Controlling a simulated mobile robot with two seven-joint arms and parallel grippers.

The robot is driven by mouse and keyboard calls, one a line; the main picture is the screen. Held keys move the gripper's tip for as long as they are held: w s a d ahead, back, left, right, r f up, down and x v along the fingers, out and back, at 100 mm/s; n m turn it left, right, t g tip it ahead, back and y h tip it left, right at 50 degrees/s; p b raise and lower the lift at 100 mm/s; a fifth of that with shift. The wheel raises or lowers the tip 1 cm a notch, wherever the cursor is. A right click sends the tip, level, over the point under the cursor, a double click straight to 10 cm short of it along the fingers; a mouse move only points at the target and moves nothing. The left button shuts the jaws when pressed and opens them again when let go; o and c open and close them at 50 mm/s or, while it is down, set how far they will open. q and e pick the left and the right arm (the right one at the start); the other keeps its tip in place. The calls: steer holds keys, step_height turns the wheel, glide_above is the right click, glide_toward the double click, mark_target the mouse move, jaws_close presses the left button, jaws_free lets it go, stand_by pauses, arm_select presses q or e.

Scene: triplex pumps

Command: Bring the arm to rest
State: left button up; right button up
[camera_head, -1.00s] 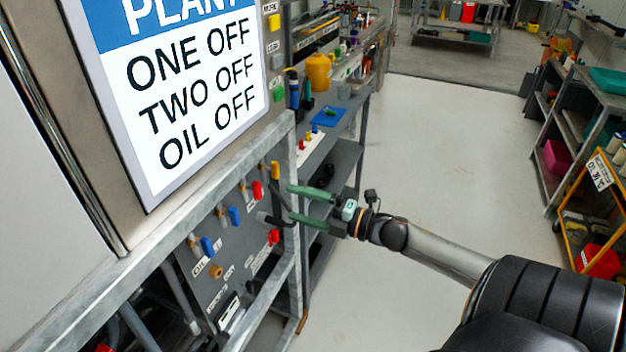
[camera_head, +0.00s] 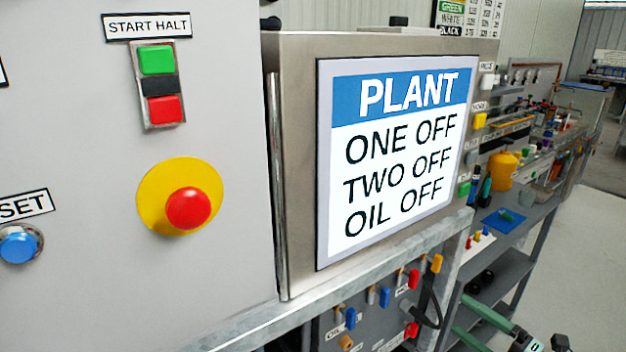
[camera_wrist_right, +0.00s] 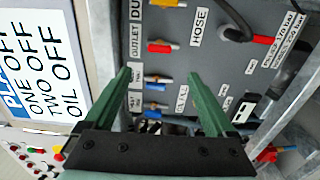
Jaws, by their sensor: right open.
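My right gripper (camera_head: 458,313) has green fingers and shows at the bottom right of the head view, partly cut off by the lower edge. It is in front of the valve panel (camera_head: 376,318) with its red, blue and yellow handles. In the right wrist view the two fingers of the gripper (camera_wrist_right: 160,76) stand wide apart with nothing between them. The valve panel (camera_wrist_right: 222,75) is beyond them, and I see no contact. My left gripper is in neither view.
A plant screen (camera_head: 395,160) reads ONE OFF, TWO OFF, OIL OFF. A red emergency button (camera_head: 188,208) and green and red start-halt buttons (camera_head: 160,85) are on the cabinet at left. A metal frame rail (camera_head: 445,238) runs beside the valves. Clear floor (camera_head: 590,250) lies at right.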

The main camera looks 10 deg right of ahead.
steer(key=s+a+f+m+g+h+p, duration=0.2)
steer(key=s+a+f+m+h+p, duration=0.35)
steer(key=f+m, duration=0.6)
steer(key=s+a+f+m+g, duration=0.2)
steer(key=s+a+f+m, duration=0.1)
steer(key=a, duration=0.5)
steer(key=s+a+f+m+g+y, duration=0.1)
steer(key=s+a+f+m+g, duration=0.2)
steer(key=s+a+m, duration=0.3)
steer(key=s+a, duration=0.1)
steer(key=a, duration=0.1)
steer(key=shift+a+f, duration=0.3)
